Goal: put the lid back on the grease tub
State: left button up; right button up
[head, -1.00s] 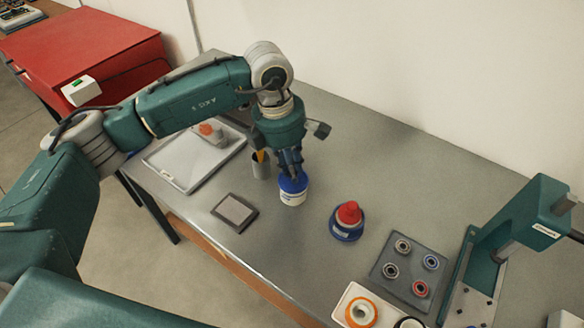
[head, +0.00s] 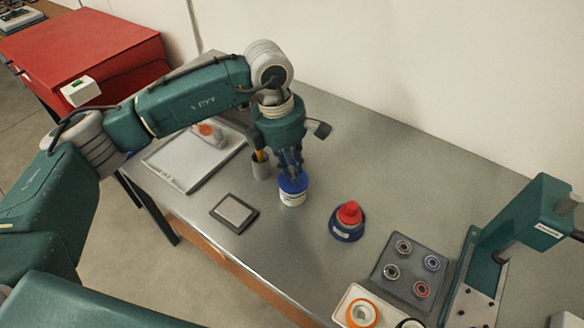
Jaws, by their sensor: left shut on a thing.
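The grease tub (head: 292,199) is a small white tub with a label, standing upright on the grey table. A blue lid (head: 293,185) sits at its top, directly under my left gripper (head: 291,172). My left gripper points down and is shut on the blue lid. The fingers partly cover the lid, and I cannot tell whether it is seated fully on the rim. My right gripper is not in view.
A blue container with a red top (head: 348,218) stands to the right of the tub. A bearing tray (head: 409,270) and a green press (head: 528,215) stand right.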

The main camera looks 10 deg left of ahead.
pick_arm(q)
jog(key=shift+f+b, duration=0.15)
jog(key=shift+b, duration=0.25)
jog(key=shift+b, duration=0.35)
dwell(0.8)
dwell(0.4)
jog(key=o, duration=1.4)
jog(key=shift+r+p, duration=1.5)
jog(key=shift+r, duration=2)
